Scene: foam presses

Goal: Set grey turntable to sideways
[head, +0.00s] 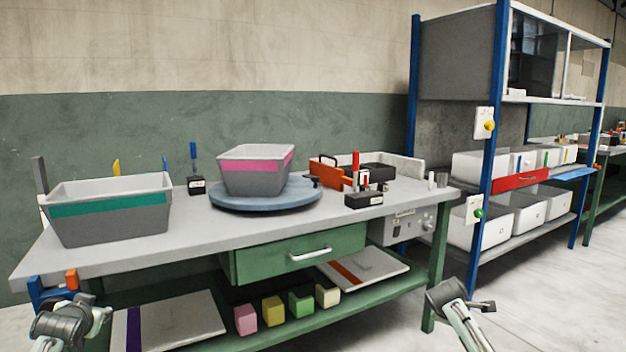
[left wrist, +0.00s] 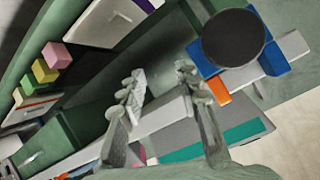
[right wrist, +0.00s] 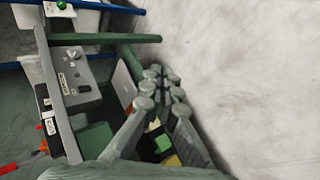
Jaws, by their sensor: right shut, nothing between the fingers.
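My left gripper (head: 75,318) is in front of the bench's left end, low and well away from the turntable. Its fingers (left wrist: 158,85) are apart with nothing held. My right gripper (head: 462,298) is in front of the bench's right end, apart from the turntable. In the right wrist view its fingers (right wrist: 162,88) are close together and empty.
A grey bin with a teal stripe (head: 110,210) stands at the left of the bench. An orange carrier (head: 328,172) and black blocks with handles stand right of the turntable. A green drawer (head: 298,255) is below. Blue-posted shelving (head: 487,160) rises at the right.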

